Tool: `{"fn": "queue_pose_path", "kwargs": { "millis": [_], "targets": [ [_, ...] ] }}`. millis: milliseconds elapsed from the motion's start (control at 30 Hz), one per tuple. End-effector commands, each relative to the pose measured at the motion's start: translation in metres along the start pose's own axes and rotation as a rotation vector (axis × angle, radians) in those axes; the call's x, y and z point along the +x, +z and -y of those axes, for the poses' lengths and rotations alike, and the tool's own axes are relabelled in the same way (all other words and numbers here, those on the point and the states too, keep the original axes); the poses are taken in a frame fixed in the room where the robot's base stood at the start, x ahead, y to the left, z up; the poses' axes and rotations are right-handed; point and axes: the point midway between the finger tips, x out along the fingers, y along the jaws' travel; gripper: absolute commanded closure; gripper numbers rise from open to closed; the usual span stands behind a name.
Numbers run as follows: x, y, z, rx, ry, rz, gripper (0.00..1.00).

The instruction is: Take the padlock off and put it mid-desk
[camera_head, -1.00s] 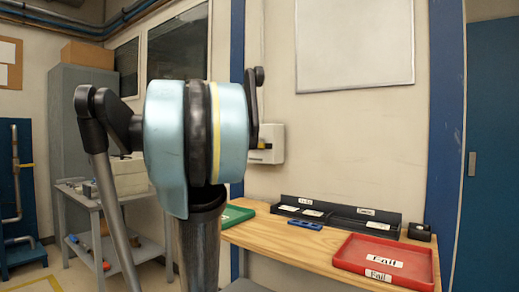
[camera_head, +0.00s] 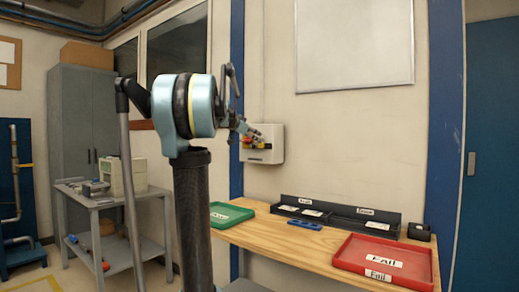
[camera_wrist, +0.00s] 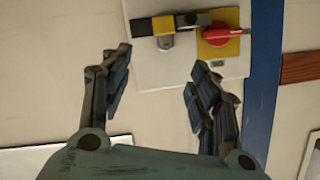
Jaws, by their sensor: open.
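A white wall box (camera_head: 272,155) carries a yellow plate with a red rotary handle (camera_wrist: 224,33). Beside the handle in the wrist view is a dark bar with a brass-coloured padlock body (camera_wrist: 163,25) and a silvery curved part; the details are hard to make out. In the head view the padlock is too small and covered to tell apart. My gripper (camera_wrist: 161,62) is open and empty, its fingers spread either side of the padlock and short of it. In the head view my gripper (camera_head: 250,131) is in front of the box. The wooden desk (camera_head: 285,248) stands below.
A green tray (camera_head: 228,222) lies at the desk's left and a red tray (camera_head: 384,283) at its right front. A black divided bin (camera_head: 338,227) stands at the back, with a blue object (camera_head: 304,225) before it. The desk's front middle is clear.

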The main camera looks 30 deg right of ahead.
Motion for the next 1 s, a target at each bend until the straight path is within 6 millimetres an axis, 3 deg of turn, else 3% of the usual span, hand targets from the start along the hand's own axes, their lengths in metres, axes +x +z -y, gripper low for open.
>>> {"fn": "queue_pose_path", "kwargs": {
  "millis": [300, 667, 1000],
  "targets": [
    [0.047, 0.0, -0.001, 0.0, 0.001, 0.0, 0.44],
    [0.065, 0.002, 0.0, -0.001, 0.001, 0.0, 0.44],
    [0.104, 0.006, 0.001, -0.001, 0.001, 0.001, 0.44]
  ]
}}
